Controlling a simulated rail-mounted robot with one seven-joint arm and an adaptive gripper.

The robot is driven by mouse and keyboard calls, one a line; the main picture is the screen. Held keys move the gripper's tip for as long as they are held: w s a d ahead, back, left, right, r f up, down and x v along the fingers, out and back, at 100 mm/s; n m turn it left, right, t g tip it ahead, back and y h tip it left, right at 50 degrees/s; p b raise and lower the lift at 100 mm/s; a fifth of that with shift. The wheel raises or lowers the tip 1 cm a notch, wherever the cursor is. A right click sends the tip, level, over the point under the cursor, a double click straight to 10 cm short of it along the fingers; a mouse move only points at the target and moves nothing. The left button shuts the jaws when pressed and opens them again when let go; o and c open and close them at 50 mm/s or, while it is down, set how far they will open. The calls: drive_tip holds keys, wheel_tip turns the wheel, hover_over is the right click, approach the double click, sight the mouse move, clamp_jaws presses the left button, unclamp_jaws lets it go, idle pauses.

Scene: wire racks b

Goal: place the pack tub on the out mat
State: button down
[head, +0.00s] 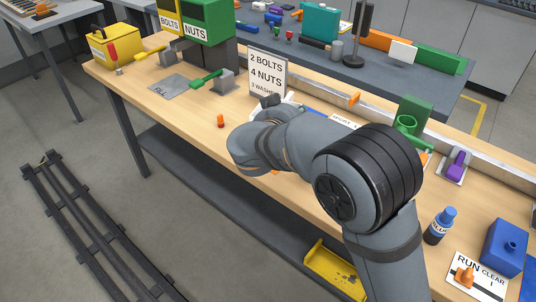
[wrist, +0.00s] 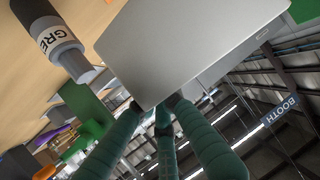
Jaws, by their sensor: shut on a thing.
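In the wrist view, the teal fingers of my gripper (wrist: 160,108) meet a large smooth grey box-like thing (wrist: 190,45) at its near edge. I take it for the pack tub; its inside and far side are hidden. My gripper is shut on it. In the head view my arm covers the gripper and nearly all of what it holds, above the middle of the bench. I cannot make out a mat marked OUT. A grey mat (head: 166,86) with lettering that seems to read FILL lies bare on the bench at the left.
A sign (head: 267,75) listing bolts and nuts stands behind my arm. A small orange piece (head: 220,121) lies on the bench. A dark bottle (wrist: 50,38) is close in the wrist view.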

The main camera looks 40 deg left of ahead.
drive_tip(key=shift+n+y, duration=0.6)
drive_tip(key=a, duration=0.2)
drive_tip(key=s+a+f, duration=0.1)
drive_tip(key=a, duration=0.1)
drive_tip(key=a+f, duration=0.1)
drive_tip(key=a, duration=0.1)
drive_tip(key=shift+s+a+f+b, duration=0.15)
drive_tip(key=shift+s+f+b, duration=0.05)
drive_tip(key=shift+b, duration=0.1)
drive_tip(key=shift+g, duration=0.3)
drive_tip(key=f, duration=0.9)
drive_tip(key=shift+a+f+p, duration=0.2)
drive_tip(key=shift+f+p, duration=0.2)
drive_tip(key=shift+f+b, duration=0.25)
drive_tip(key=shift+b, duration=0.2)
drive_tip(key=c, duration=1.9)
unclamp_jaws()
drive_tip(key=shift+r, duration=0.1)
